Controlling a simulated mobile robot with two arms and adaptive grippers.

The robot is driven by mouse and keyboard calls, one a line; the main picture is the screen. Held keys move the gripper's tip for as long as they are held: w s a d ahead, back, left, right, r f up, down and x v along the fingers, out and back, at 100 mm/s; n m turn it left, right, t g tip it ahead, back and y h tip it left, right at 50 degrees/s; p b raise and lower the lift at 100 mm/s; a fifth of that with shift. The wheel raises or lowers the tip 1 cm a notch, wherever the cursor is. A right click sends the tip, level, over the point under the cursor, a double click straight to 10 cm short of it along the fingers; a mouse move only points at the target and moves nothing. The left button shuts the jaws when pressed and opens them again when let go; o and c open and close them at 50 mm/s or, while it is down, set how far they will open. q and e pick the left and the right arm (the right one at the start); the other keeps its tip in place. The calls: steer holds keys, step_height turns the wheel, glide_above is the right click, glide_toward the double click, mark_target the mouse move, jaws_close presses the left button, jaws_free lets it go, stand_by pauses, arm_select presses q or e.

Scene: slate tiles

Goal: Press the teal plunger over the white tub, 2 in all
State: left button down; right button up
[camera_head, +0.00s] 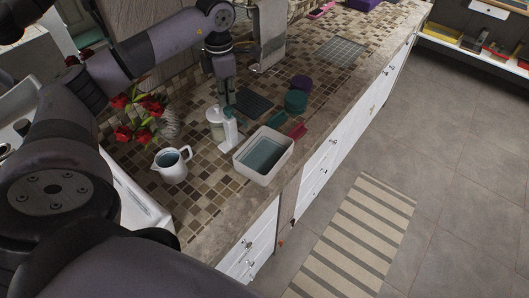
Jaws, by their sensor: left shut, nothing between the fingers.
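The white tub (244,163) stands near the counter's front edge, open at the top, with a teal-grey inside. Just left of it is a pale dispenser (229,132) with a whitish upright body. The plunger on its top is small and partly hidden by my fingers, so I cannot make out its teal colour or how far down it is. My left gripper (229,101) points straight down, shut and empty, with its fingertips right at the dispenser's top. I cannot tell whether they touch. My right gripper is not in view.
A white pitcher (171,167) stands left of the tub, and red flowers (136,118) stand behind it. A teal cup (296,101), a red item (298,132) and a dark mat (253,103) lie behind the tub. The counter beyond has free tiles.

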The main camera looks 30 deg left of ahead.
arm_select(q)
step_height(320, 180, up, 6)
steer(key=p, duration=0.4)
steer(key=shift+p, duration=0.3)
stand_by(0.4)
